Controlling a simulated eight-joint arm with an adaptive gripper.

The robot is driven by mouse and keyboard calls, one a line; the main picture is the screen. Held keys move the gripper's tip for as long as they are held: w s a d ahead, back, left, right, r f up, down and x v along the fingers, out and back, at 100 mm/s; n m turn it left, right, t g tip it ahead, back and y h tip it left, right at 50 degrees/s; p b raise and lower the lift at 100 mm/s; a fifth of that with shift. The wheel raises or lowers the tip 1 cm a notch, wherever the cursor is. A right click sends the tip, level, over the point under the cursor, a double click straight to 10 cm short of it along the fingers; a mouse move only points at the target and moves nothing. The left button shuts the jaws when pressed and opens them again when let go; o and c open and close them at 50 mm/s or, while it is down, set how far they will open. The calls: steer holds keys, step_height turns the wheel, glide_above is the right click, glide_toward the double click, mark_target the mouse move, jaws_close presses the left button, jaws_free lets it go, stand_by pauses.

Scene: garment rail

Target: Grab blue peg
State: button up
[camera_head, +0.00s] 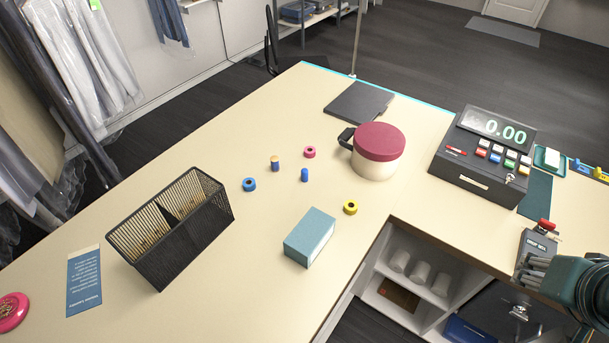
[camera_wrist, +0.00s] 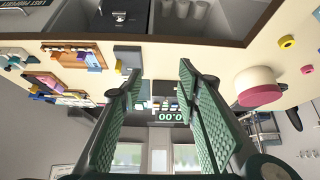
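The blue peg (camera_head: 304,174) is a small plain cylinder standing upright on the cream counter (camera_head: 226,281) in the head view, left of a pot. Another peg, blue with a tan top (camera_head: 275,163), stands just left of and behind it. I cannot make out the blue peg in the wrist view. My gripper (camera_wrist: 161,72) has its two green padded fingers wide apart with nothing between them. In the head view only part of my arm shows at the lower right edge, over the right side of the counter, far from the peg.
A blue ring (camera_head: 249,184), pink ring (camera_head: 310,152) and yellow ring (camera_head: 350,207) lie around the peg. A cream pot with a red lid (camera_head: 379,150), teal box (camera_head: 310,237), black mesh basket (camera_head: 170,228) and cash register (camera_head: 482,157) stand nearby.

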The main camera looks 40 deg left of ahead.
steer(key=w+a+r+n+g+y+p, duration=0.1)
steer(key=w+a+r+n+g+p, duration=0.2)
steer(key=w+a, duration=0.9)
steer(key=w+a+f+n+g, duration=0.1)
steer(key=w+a+n, duration=0.15)
steer(key=a, duration=0.65)
steer(key=w+a+n, duration=0.1)
steer(key=w+a, duration=0.3)
steer(key=a, duration=0.5)
steer(key=n+g+h+p, duration=0.1)
steer(key=n+g+p, duration=0.25)
steer(key=n, duration=0.25)
glide_above(304, 170)
steer(key=shift+t, duration=0.25)
steer(key=f, duration=1.8)
steer(key=shift+w+d+f, duration=0.2)
steer(key=shift+d, duration=0.15)
steer(key=shift+s+a+f, duration=0.2)
steer(key=shift+a+f, duration=0.15)
steer(key=shift+f, duration=0.1)
steer(key=shift+f, duration=1.15)
